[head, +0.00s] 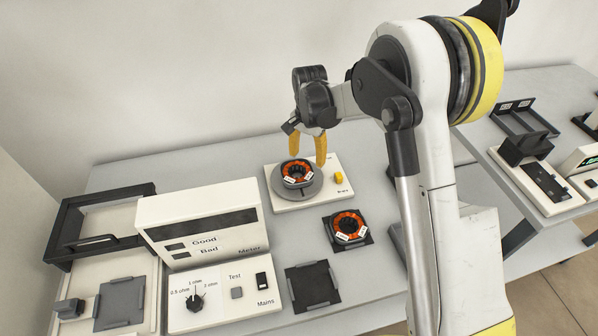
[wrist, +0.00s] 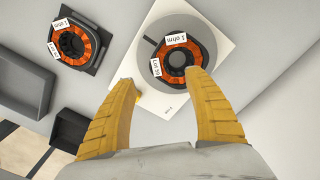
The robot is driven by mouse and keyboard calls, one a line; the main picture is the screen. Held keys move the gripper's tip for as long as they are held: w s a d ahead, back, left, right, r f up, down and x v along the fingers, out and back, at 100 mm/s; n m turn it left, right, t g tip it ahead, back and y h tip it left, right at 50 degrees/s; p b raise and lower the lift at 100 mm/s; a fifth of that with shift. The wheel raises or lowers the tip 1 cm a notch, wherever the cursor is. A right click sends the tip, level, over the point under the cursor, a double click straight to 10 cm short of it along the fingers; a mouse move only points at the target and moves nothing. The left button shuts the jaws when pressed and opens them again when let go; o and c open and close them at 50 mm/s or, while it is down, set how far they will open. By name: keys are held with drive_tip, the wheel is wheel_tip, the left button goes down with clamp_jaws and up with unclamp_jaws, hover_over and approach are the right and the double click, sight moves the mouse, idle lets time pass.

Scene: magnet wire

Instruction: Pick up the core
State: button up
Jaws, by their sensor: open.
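One core (head: 297,173), a black ring with orange windings and white labels, sits on a round grey disc of a white base (head: 325,192). My gripper (head: 307,161) has yellow fingers and is open and empty. It is over the disc at the first core, with its fingertips (wrist: 161,73) apart near the core's edge.
A white meter (head: 200,225) with a dial and switches stands left of the base. An empty black pad (head: 313,287) lies in front. A tray with a black frame (head: 98,223) is at far left. Another table (head: 560,90) with devices is at right.

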sight(307, 175)
wheel_tip(307, 175, down, 10)
drive_tip(key=b, duration=0.3)
drive_tip(key=shift+d+r+b, duration=0.15)
drive_tip(key=shift+r+b, duration=0.1)
drive_tip(key=shift+b, duration=0.15)
drive_tip(key=shift+r, duration=0.15)
clamp_jaws()
